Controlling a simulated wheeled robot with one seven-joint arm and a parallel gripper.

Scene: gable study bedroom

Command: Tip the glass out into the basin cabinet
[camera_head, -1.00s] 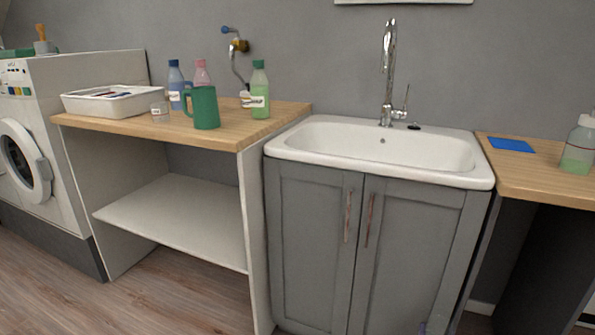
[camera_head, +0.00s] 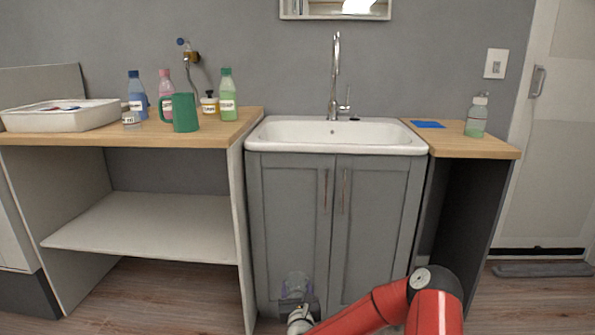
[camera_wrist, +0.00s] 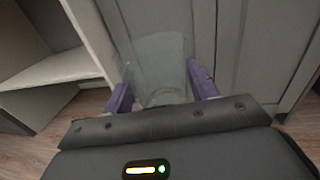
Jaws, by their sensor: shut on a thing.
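The basin cabinet is grey with two doors and a white basin (camera_head: 270,137) on top, with a chrome tap (camera_head: 335,85) behind it. My gripper (camera_head: 296,291) is low in front of the left door, well below the basin rim. It is shut on a clear glass (camera_head: 297,281), which is faint against the grey door. In the wrist view the glass (camera_wrist: 160,65) stands between the purple fingers of my gripper (camera_wrist: 162,92). It looks roughly upright in the head view. I cannot tell whether anything is in it.
A wooden counter (camera_head: 215,133) at the left holds a white tray (camera_head: 60,117), a green mug (camera_head: 184,112), a small glass jar (camera_head: 131,120) and several bottles. The right counter (camera_head: 485,147) holds a blue cloth (camera_head: 428,124) and a green-liquid bottle (camera_head: 476,117). The basin's opening is clear.

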